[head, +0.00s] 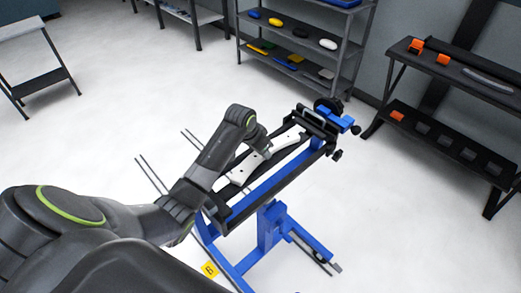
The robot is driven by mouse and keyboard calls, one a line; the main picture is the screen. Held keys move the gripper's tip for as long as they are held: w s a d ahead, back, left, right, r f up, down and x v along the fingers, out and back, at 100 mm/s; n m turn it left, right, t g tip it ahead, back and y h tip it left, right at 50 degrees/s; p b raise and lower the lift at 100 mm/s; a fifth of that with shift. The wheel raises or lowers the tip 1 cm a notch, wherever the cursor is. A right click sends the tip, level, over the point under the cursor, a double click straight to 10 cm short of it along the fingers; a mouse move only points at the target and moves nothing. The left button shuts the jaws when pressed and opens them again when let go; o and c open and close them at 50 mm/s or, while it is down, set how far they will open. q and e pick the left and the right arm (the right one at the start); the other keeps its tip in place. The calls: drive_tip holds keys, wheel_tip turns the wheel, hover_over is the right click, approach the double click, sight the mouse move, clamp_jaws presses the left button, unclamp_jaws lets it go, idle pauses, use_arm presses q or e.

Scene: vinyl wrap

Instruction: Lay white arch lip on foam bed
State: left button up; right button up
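The white arch lip (241,171) is a long, pale, narrow piece that lies lengthwise along the top of a blue-framed stand. It appears to be on or just above the dark bed (226,194); I cannot tell whether it touches. My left arm reaches in from the left across the stand. My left gripper (263,153) is at the middle of the white piece, pointing down at it. Its fingers are too small and partly hidden, so whether it grips the piece is unclear. My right gripper is not in view.
The blue stand (270,228) has a black clamp-like end (317,121) and a yellow tag (210,269) low down. A shelf rack (297,75) with coloured pieces stands behind. A dark bench (455,72) with orange items is at right. The white floor around is clear.

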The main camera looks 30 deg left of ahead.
use_arm(q)
drive_tip(key=shift+f, duration=0.4)
drive_tip(key=o, duration=1.2)
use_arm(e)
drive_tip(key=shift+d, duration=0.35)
use_arm(q)
drive_tip(key=shift+b+v, duration=0.5)
drive_tip(key=shift+v, duration=5.55)
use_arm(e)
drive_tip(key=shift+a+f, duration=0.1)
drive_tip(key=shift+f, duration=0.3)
use_arm(q)
drive_tip(key=shift+s+f, duration=0.15)
